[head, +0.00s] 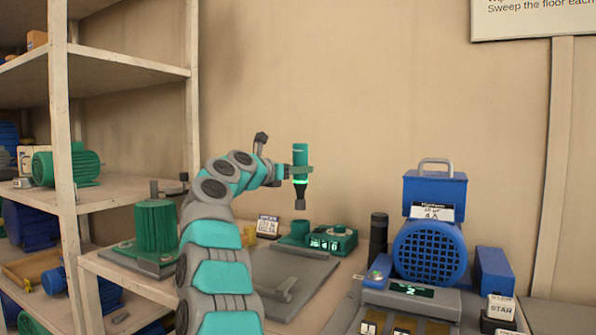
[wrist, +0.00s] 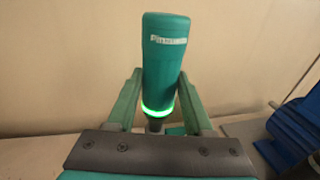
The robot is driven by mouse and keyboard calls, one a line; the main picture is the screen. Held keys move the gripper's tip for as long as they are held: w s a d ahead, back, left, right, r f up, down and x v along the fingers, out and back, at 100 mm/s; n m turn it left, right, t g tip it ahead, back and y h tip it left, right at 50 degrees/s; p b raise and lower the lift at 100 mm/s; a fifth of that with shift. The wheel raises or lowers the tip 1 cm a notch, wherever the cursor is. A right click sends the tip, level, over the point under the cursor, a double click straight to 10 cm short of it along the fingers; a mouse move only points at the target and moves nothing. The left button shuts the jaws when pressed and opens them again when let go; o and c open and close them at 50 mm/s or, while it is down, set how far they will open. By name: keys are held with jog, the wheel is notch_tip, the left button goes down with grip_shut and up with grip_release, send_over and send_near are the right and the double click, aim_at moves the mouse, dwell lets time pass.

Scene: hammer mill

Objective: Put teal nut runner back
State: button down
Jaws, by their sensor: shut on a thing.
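The teal nut runner (head: 300,156) is held upright in the air by my gripper (head: 299,172). Its dark grey tip points down and a green ring glows around its lower body. In the wrist view the nut runner (wrist: 165,65) stands between the two green fingers of my gripper (wrist: 160,105), leaning slightly. Its lower end is hidden behind the gripper's body there. Below it on the bench is a green dock (head: 333,238) with a lit display and a round green holder (head: 296,236) at its left. The nut runner is above and apart from the holder.
A blue motor unit (head: 429,250) and a dark cylinder (head: 378,238) stand right of the dock. A grey plate (head: 290,275) with a handle lies in front. A green motor (head: 156,228) stands at left, beside shelves (head: 62,120).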

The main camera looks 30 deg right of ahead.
aim_at(297, 196)
jog(key=shift+r+p, duration=0.3)
jog(key=shift+r, duration=0.4)
jog(key=shift+s+d+r, duration=0.1)
jog(key=shift+s+r, duration=0.15)
jog(key=shift+r, duration=0.7)
jog(key=shift+w+r, duration=0.1)
jog(key=shift+w, duration=0.1)
jog(key=shift+f+b, duration=0.2)
jog(key=shift+b, duration=0.1)
jog(key=shift+f+b, duration=0.35)
jog(key=shift+f, duration=0.05)
notch_tip(297, 196, down, 3)
jog(key=shift+b, duration=1)
jog(key=shift+f+b, duration=0.8)
jog(key=shift+f, duration=2.6)
